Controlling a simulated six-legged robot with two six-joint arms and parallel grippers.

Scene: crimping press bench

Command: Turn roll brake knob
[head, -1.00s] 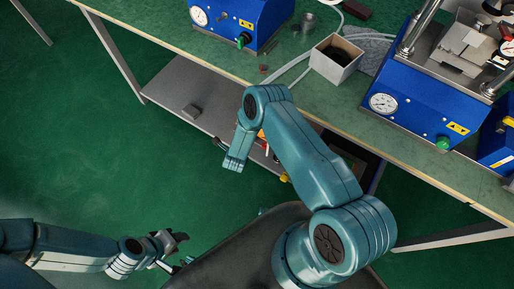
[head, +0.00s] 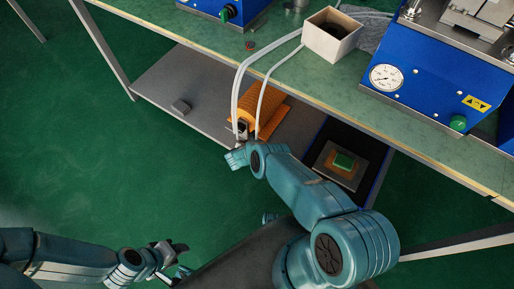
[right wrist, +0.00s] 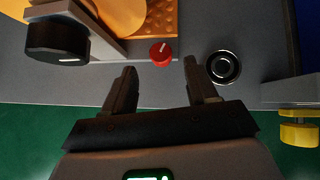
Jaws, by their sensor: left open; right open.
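An orange roll (head: 258,112) sits on the lower shelf in the head view, and part of it shows in the right wrist view (right wrist: 120,14). Beside it in the right wrist view are a large black knob (right wrist: 57,40) with a white mark and a small red knob (right wrist: 161,53) with a white mark. I cannot tell which one is the brake knob. My right gripper (right wrist: 160,72) is open and empty, with the red knob just beyond its fingertips, apparently untouched. My left gripper (head: 172,257) is open and empty at lower left, away from the bench.
A black ring (right wrist: 223,67) lies right of the red knob, and a yellow knob (right wrist: 300,133) juts out at far right. The bench top (head: 300,72) overhangs the lower shelf (head: 165,85). A dark tray with a green block (head: 344,161) lies right of the roll.

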